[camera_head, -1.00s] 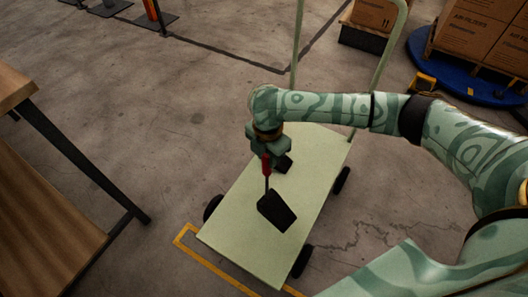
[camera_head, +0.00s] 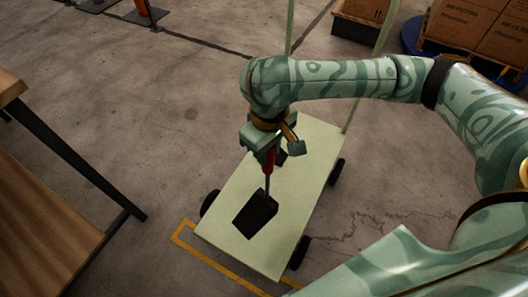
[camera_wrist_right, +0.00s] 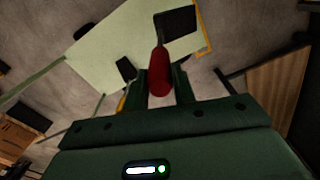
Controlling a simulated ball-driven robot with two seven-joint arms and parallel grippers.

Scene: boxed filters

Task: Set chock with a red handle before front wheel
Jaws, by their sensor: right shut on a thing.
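The chock (camera_head: 256,214) is a black block on a thin stem with a red handle (camera_head: 268,165). My right gripper (camera_head: 269,153) is shut on the red handle, and the block hangs below it over the pale green cart deck (camera_head: 232,252). In the right wrist view the handle (camera_wrist_right: 160,73) sits between the fingers and the black block (camera_wrist_right: 177,24) lies beyond. The cart's black wheels show at the left near corner (camera_head: 209,203), the right near corner (camera_head: 299,253) and the right side (camera_head: 336,172). My left gripper is not in view.
A yellow floor line (camera_head: 222,269) bends around the cart's near end. A wooden table (camera_head: 40,205) stands at left. Boxes (camera_head: 470,22) are stacked at the far right. Floor left of the cart is clear.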

